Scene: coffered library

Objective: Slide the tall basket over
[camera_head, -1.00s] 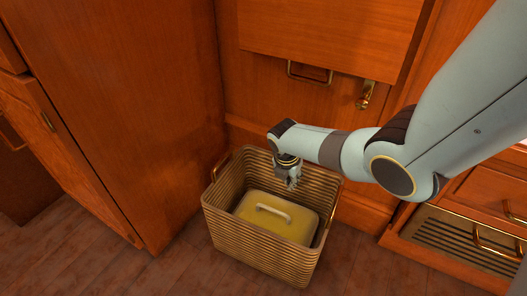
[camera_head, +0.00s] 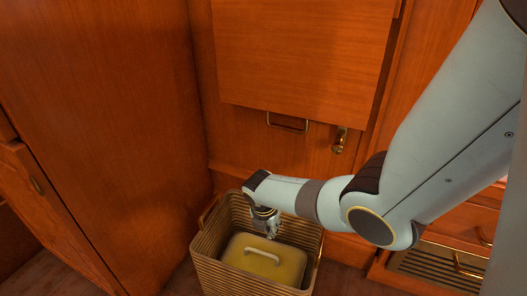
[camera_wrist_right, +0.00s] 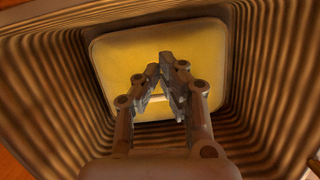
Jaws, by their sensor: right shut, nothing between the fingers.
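The tall basket (camera_head: 211,264) is ribbed and tan-brown, with a handle at each end, and stands on the floor at the bottom middle of the head view. Its lower part is cut off by the frame. A yellow lidded box (camera_head: 286,268) with a pale handle lies inside it. My right gripper (camera_head: 271,235) points down at the basket's opening, above the yellow box. In the wrist view, the right gripper's fingertips (camera_wrist_right: 167,62) are together with nothing between them, in front of the yellow box (camera_wrist_right: 205,50) and between the basket's ribbed walls (camera_wrist_right: 262,85). My left gripper is not in view.
A wooden cabinet (camera_head: 100,120) stands left of the basket. A panelled wooden front with a drawer handle (camera_head: 288,127) and a brass latch (camera_head: 340,139) rises behind. A slatted vent (camera_head: 435,268) is low at right. Some floor shows at lower left.

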